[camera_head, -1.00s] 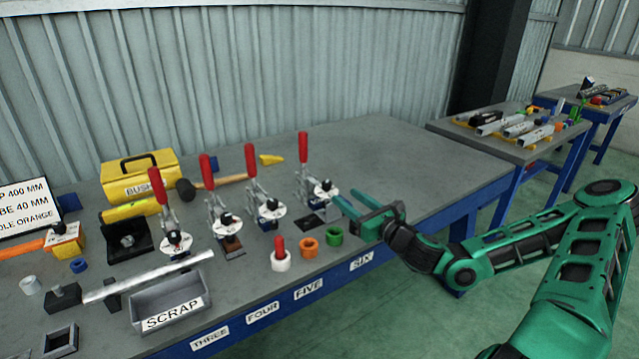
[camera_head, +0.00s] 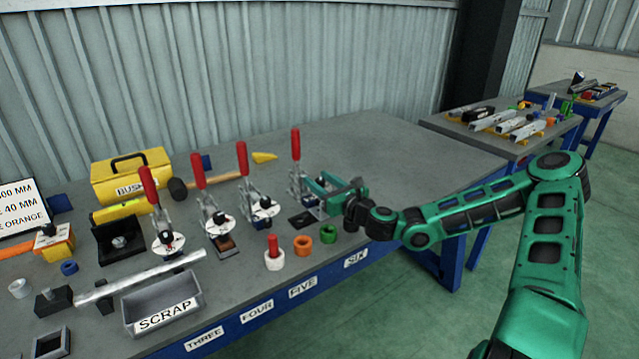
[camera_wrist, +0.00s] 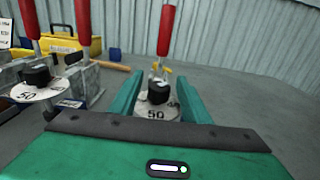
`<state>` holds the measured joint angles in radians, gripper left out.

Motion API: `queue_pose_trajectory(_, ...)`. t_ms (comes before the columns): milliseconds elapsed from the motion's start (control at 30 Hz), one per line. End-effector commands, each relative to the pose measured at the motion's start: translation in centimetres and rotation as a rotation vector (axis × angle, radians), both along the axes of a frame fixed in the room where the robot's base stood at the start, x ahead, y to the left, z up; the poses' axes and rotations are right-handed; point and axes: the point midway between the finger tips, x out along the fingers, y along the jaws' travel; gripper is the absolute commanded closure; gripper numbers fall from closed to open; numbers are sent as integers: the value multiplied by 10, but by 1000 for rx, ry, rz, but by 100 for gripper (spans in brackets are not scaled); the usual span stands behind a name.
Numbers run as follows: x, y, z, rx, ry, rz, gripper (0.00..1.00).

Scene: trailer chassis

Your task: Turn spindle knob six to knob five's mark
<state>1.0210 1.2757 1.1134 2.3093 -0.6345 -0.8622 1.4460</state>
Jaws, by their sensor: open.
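Spindle knob six is a black knob (camera_wrist: 158,92) on a white dial (camera_wrist: 157,112) with "50" printed toward the wrist camera. It belongs to the rightmost red-handled clamp (camera_head: 295,160) in the head view. My gripper (camera_head: 318,186) is open, with one finger on each side of knob six; contact is not visible. In the wrist view the green fingers (camera_wrist: 156,95) flank the dial. Knob five (camera_head: 267,202) is black on a white dial (camera_head: 262,211) at the clamp to the left. In the wrist view knob five (camera_wrist: 38,74) and its "50" show at left. Pointer marks are too small to read.
Clamps three (camera_head: 148,200) and four (camera_head: 200,185) stand further left. A grey scrap bin (camera_head: 160,305) is at front left. The table's right part is clear.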

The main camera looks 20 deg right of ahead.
Motion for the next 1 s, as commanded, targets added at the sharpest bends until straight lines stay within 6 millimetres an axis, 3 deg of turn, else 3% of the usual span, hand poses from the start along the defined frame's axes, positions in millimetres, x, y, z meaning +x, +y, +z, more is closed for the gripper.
queue_pose_trajectory(133,0,0,0,0,0,0,59)
queue_pose_trajectory(300,0,0,0,0,0,0,98)
queue_pose_trajectory(667,0,-2,0,-6,-2,38,98)
queue_pose_trajectory(1000,1,-3,-1,-18,-5,244,98)
